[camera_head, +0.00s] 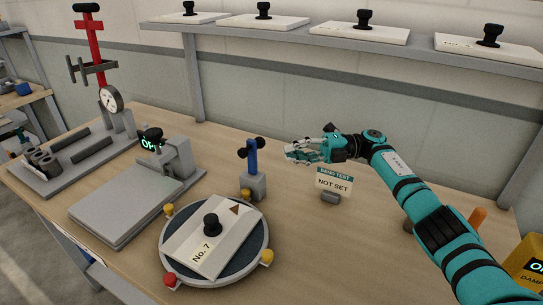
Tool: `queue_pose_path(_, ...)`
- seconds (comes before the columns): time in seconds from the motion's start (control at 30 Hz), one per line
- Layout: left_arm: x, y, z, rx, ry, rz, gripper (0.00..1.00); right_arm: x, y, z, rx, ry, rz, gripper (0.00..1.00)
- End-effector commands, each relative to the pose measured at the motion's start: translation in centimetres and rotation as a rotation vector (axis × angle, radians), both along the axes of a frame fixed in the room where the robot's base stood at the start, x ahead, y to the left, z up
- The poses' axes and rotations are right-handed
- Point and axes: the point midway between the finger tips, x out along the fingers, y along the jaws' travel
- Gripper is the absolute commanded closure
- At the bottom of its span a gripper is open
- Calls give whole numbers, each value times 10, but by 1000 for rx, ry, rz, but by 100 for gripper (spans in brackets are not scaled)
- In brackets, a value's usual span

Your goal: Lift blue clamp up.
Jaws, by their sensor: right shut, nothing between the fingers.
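The blue clamp (252,156) stands upright on a grey block at the back edge of the round turntable. It has a dark knob on each side of its top. My right gripper (290,154) is a little to the right of the clamp, with its fingertips pointing left towards it. The gripper is shut and empty, with a visible gap between it and the clamp. My left gripper is out of view.
The turntable (170,251) carries a white No. 7 plate (188,262) with a black knob. A "NOT SET" sign (334,184) stands below my right gripper. A grey scale-like device (105,212) is at left. A shelf (330,38) with knobbed plates runs behind.

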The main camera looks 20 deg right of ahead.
Motion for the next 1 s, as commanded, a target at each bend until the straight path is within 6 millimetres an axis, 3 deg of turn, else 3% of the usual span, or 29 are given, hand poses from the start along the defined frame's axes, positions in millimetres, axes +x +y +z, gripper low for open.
queue_pose_path(0.1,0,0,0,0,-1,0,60,-2,-20,0,0,-1,-1,100)
queue_pose_path(0.3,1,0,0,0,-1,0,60,-5,-37,-1,0,0,2,100)
queue_pose_path(1.0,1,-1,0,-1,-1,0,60,-5,-38,-1,1,0,3,100)
